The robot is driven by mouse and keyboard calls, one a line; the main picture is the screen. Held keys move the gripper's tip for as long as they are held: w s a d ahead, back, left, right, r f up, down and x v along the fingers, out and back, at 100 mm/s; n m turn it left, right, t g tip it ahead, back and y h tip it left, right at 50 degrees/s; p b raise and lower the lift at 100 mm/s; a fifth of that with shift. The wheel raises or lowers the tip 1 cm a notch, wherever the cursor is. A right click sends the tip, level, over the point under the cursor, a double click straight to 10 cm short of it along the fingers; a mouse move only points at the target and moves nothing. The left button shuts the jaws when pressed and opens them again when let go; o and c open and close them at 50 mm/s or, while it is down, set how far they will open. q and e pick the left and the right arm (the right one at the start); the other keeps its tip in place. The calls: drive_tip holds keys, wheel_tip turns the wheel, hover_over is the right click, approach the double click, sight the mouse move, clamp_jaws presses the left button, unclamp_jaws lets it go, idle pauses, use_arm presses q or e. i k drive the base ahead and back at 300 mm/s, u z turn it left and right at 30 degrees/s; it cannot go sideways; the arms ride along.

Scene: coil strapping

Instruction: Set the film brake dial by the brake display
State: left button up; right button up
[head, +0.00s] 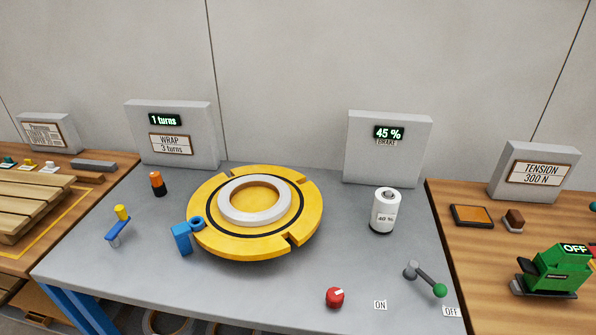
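The brake display (389,133) on the right grey block reads 45 % in green, with the word BRAKE under it. A red dial (334,298) with a white mark on top sits at the front of the grey table; its mark points up and to the right. A white film roll (383,218) with a label that seems to read 40 % stands upright on a dark base below the brake display. Neither of my grippers shows in the head view.
A yellow turntable (305,221) carries a white ring at the table's middle. A lever with a green knob (440,290) stands right of the dial, near ON and OFF labels. A green tool (560,268) sits on the right wooden table. The table around the dial is clear.

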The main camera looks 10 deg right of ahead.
sight(334, 296)
drive_tip(key=z, duration=1.75)
drive_tip(key=k, duration=0.8)
drive_tip(key=u, duration=1.65)
drive_tip(key=i, duration=0.5)
